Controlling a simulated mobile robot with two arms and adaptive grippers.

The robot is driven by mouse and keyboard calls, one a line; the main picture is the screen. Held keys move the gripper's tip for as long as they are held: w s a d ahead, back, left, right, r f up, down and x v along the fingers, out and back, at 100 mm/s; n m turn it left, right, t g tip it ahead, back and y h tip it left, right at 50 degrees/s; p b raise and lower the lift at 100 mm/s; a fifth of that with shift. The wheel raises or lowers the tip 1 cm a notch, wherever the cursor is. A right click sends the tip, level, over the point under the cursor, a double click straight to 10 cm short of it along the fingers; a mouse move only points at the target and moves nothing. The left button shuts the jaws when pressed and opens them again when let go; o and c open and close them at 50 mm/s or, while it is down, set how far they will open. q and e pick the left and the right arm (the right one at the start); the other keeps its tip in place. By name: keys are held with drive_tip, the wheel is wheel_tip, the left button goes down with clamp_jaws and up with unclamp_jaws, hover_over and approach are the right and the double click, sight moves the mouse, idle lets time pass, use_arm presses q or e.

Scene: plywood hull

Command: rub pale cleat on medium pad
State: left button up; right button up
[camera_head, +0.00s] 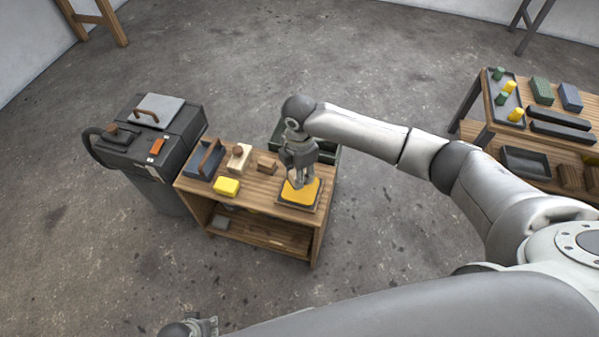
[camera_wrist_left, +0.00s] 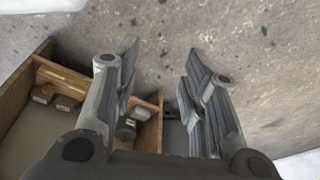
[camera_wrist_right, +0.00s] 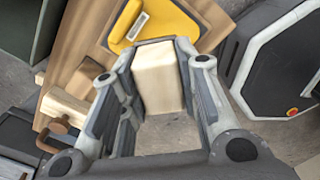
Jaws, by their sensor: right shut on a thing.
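The yellow-orange pad (camera_head: 304,196) lies on a dark-edged base at the right end of the wooden bench; it also shows at the top of the right wrist view (camera_wrist_right: 172,22). My right gripper (camera_head: 298,184) is over the pad's back part, pointing down. It is shut on the pale cleat, a pale wooden block seen between its fingers in the right wrist view (camera_wrist_right: 158,80). The cleat's end is close to the pad; I cannot tell whether they touch. My left gripper (camera_wrist_left: 158,85) is open and empty, low at the front in the head view (camera_head: 203,327).
The bench (camera_head: 262,205) also holds a yellow block (camera_head: 226,187), a knobbed pale block (camera_head: 238,158), a small brown block (camera_head: 267,163) and a handled blue-grey tool (camera_head: 204,160). A dark green bin (camera_head: 328,154) stands behind. A dark machine (camera_head: 150,160) stands left.

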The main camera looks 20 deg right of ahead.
sight(300, 191)
wheel_tip(300, 191, down, 2)
drive_tip(key=shift+b, duration=1.15)
wheel_tip(300, 191, down, 3)
drive_tip(key=b, duration=0.3)
drive_tip(key=shift+r, duration=0.15)
use_arm(q)
wheel_tip(300, 191, up, 18)
drive_tip(key=t+b, duration=0.1)
drive_tip(key=shift+w+a, duration=0.15)
drive_tip(key=shift+w, duration=0.3)
use_arm(e)
drive_tip(key=shift+f, duration=0.25)
drive_tip(key=shift+f, duration=0.4)
use_arm(q)
drive_tip(key=shift+r, duration=0.1)
